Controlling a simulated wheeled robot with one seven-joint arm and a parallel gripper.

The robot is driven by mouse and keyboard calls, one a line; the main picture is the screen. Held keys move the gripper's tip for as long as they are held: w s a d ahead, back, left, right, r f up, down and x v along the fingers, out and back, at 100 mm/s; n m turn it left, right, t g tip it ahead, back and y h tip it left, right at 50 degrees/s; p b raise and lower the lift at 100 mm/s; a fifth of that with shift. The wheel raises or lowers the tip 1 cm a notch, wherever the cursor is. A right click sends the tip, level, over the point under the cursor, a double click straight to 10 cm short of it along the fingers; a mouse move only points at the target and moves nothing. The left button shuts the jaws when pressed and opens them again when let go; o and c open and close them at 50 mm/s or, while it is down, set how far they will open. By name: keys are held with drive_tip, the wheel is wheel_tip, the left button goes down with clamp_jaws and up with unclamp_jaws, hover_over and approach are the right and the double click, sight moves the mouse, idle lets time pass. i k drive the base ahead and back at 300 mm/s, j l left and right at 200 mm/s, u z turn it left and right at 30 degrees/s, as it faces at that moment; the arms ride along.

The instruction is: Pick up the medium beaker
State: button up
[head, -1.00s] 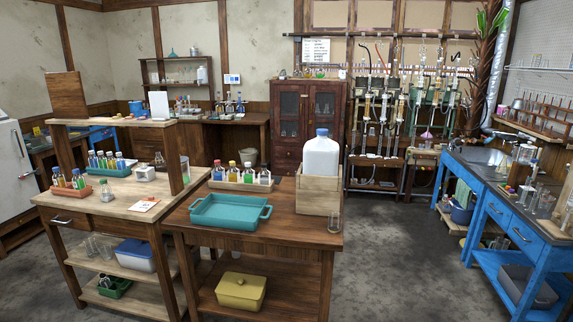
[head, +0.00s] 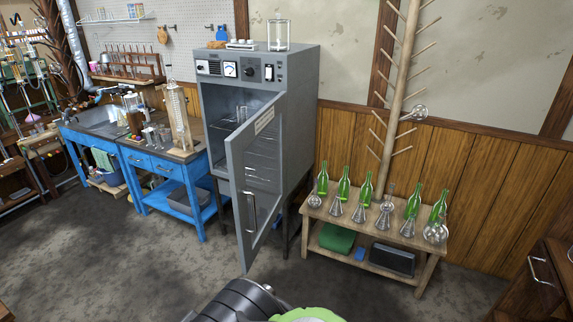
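I cannot tell which glass is the medium beaker. A large clear beaker (head: 278,35) stands upright on top of the grey drying oven (head: 298,100), at its right side. Small clear beakers (head: 149,137) stand on the blue bench to the left of the oven. Part of my arm shows at the bottom edge, in front of the oven. My gripper is out of the picture.
The oven door (head: 256,165) hangs open towards me over the floor. A wooden bench (head: 425,240) at right holds green bottles and flasks, with a peg rack (head: 396,100) behind it. A blue bench (head: 185,180) stands left. Grey floor (head: 130,250) at lower left is clear.

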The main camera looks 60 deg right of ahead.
sight(242, 113)
drive_tip(key=z, duration=1.7)
drive_tip(key=i+j+u, duration=0.15)
drive_tip(key=i+j, duration=0.65)
drive_tip(key=i+j+u, duration=0.1)
drive_tip(key=i+j, duration=0.55)
drive_tip(key=i, duration=0.15)
drive_tip(key=i+j+u, duration=0.1)
drive_tip(key=i+u, duration=0.15)
drive_tip(key=i, duration=1.55)
drive_tip(key=i+l, duration=0.25)
drive_tip(key=l, duration=0.15)
drive_tip(key=i+l, duration=0.1)
drive_tip(key=l, duration=0.25)
